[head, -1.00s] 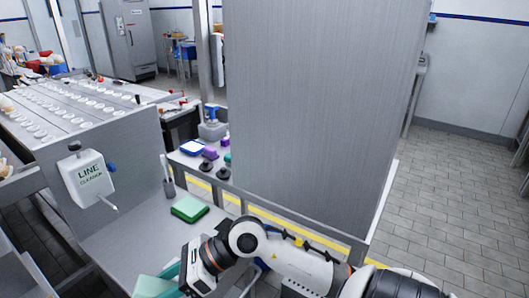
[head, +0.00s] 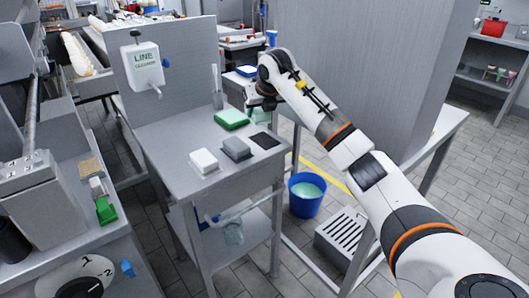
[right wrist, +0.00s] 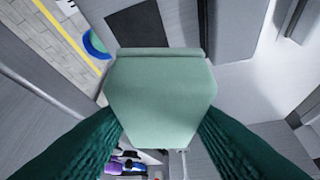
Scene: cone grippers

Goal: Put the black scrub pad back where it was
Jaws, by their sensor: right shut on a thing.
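A flat black square (head: 264,140) lies on the steel table (head: 190,130), beside a grey block (head: 236,147); I cannot tell whether it is the scrub pad or a mark. The right wrist view also shows the black square (right wrist: 137,25) and the grey block (right wrist: 229,22). My right gripper (head: 262,106) is above the table's far right edge. In the right wrist view its dark green fingers (right wrist: 160,128) are shut on a pale green pad (right wrist: 160,95), which looks wide and blocky. My left gripper is not in view.
A white block (head: 204,161) and a green pad (head: 231,119) are on the table. A line cleaner dispenser (head: 141,66) hangs behind it. A blue bucket (head: 306,194) and a grey slotted crate (head: 346,236) stand on the floor. A tall steel panel (head: 375,60) stands beyond my right arm.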

